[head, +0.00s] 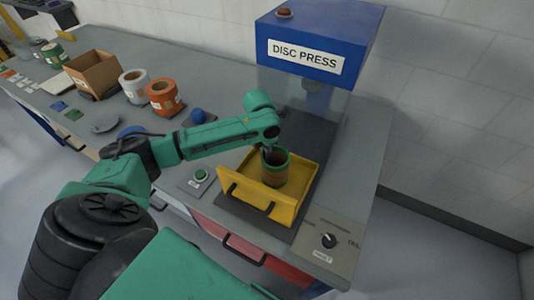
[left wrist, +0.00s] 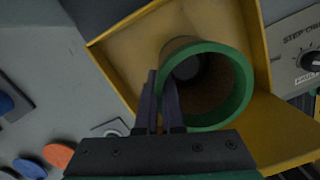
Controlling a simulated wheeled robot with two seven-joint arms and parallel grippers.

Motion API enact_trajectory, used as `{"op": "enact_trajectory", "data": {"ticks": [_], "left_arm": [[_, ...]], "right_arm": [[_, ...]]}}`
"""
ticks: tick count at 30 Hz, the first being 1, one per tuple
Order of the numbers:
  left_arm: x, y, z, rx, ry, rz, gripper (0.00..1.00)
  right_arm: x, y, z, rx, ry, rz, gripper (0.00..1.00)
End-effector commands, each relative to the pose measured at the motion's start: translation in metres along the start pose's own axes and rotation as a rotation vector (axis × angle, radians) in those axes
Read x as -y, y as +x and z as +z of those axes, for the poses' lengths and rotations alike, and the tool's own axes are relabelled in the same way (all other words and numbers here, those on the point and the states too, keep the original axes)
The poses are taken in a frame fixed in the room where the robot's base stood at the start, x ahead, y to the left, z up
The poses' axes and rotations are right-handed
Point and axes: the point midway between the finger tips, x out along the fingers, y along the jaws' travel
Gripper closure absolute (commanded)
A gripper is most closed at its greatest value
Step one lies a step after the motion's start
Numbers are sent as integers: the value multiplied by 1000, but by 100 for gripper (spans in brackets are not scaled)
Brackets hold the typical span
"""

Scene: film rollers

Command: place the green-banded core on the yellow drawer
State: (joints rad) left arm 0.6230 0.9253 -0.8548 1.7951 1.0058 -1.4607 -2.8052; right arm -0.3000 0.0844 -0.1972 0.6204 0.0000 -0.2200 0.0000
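The green-banded core (head: 275,168), a brown tube with a green rim, stands upright in the yellow drawer (head: 290,212) of the disc press. Its open end also shows in the left wrist view (left wrist: 232,75). I cannot tell whether its base touches the drawer floor. My left gripper (head: 268,152) is at the core's left rim. In the left wrist view its fingers (left wrist: 161,85) are close together, one outside and one inside the core's wall, apparently shut on it. My right gripper is not in view.
The blue disc press (head: 318,35) stands behind the drawer. A knob panel (head: 328,242) is to the right and a green button (head: 200,175) to the left. An orange-banded roll (head: 163,97), a white roll (head: 133,86) and a cardboard box (head: 93,72) stand further left.

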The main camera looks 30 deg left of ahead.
Motion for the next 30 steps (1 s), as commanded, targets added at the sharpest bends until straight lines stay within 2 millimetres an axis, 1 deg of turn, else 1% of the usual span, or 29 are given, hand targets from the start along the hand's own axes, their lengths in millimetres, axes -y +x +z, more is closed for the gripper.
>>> {"op": "enact_trajectory", "data": {"ticks": [1, 3, 11, 14, 17, 20, 24, 27, 30], "left_arm": [[0, 1, 0, -1, 0, 0, 88], [0, 1, 0, -1, 0, 0, 66], [0, 0, 0, -1, 0, 0, 66], [0, -4, 1, 0, 0, 1, 66], [-1, -19, 1, 3, -1, 2, 66], [-1, -45, 2, 5, 0, 2, 66], [-1, -85, 2, 5, -1, 2, 66], [0, -106, 2, 3, -1, 0, 66], [0, -119, 1, 1, -1, 0, 66]], "right_arm": [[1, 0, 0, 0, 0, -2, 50], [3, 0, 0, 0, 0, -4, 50], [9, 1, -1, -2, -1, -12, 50], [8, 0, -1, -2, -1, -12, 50], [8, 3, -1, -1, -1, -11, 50], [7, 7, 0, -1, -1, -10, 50], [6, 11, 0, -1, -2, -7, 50], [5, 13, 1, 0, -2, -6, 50], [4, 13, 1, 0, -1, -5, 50]]}}
